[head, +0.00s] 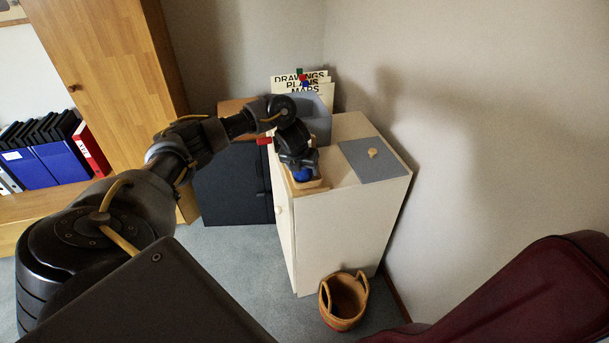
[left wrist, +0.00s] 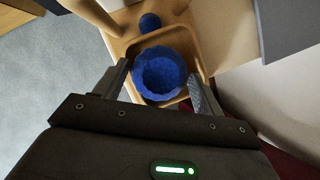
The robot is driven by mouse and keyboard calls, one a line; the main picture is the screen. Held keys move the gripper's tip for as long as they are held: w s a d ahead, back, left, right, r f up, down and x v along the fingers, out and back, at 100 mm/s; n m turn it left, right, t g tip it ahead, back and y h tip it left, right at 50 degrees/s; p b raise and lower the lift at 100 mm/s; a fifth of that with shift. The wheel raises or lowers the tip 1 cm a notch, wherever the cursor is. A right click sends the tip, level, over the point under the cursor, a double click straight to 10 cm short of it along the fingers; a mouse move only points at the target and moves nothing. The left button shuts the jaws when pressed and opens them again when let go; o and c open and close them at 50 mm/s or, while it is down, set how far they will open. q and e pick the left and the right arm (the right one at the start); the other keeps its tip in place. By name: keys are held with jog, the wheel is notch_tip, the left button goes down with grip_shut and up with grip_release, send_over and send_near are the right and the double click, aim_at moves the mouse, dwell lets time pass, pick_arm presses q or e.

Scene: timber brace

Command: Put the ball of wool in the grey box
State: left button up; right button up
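A blue round thing (left wrist: 163,75) with a ridged rim sits in a shallow wooden tray (left wrist: 205,68) on the white cabinet. A smaller blue round thing (left wrist: 150,22) lies beyond it at the tray's far end. I cannot tell for sure which is the ball of wool. My left gripper (left wrist: 163,82) is open, its fingers on either side of the larger blue thing; contact is unclear. In the head view my left gripper (head: 302,170) points down over the tray and mostly hides it. A grey box (head: 318,118) stands behind, with lettered cards. My right gripper is out of view.
The white cabinet (head: 340,225) has a grey mat (head: 365,165) with a small wooden knob (head: 373,153) on its right. A woven basket (head: 344,300) stands on the floor in front. A dark red object (head: 530,300) fills the lower right. The wall is close behind.

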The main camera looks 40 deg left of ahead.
pick_arm(q)
jog(key=shift+s+d+f, duration=0.15)
jog(key=shift+s+f, duration=0.05)
jog(key=shift+f, duration=0.2)
jog(key=shift+s+d+f, duration=0.15)
jog(key=shift+s+f, duration=0.05)
jog(key=shift+f, duration=0.2)
jog(key=c, duration=1.1)
jog(key=shift+w+r, duration=0.1)
jog(key=shift+r, duration=0.05)
jog(key=shift+w+a+r, duration=0.1)
jog(key=shift+r, duration=0.1)
jog(key=shift+w+r, duration=0.25)
jog(key=shift+r, duration=1)
jog(key=s+d+r+p, duration=0.2)
jog(key=s+r, duration=0.1)
jog(key=s+d+r+p, duration=0.3)
jog(key=s, duration=0.1)
jog(key=s+d+r+p, duration=0.2)
jog(key=s+d+r, duration=0.1)
jog(key=s+r, duration=0.1)
jog(key=shift+d, duration=0.1)
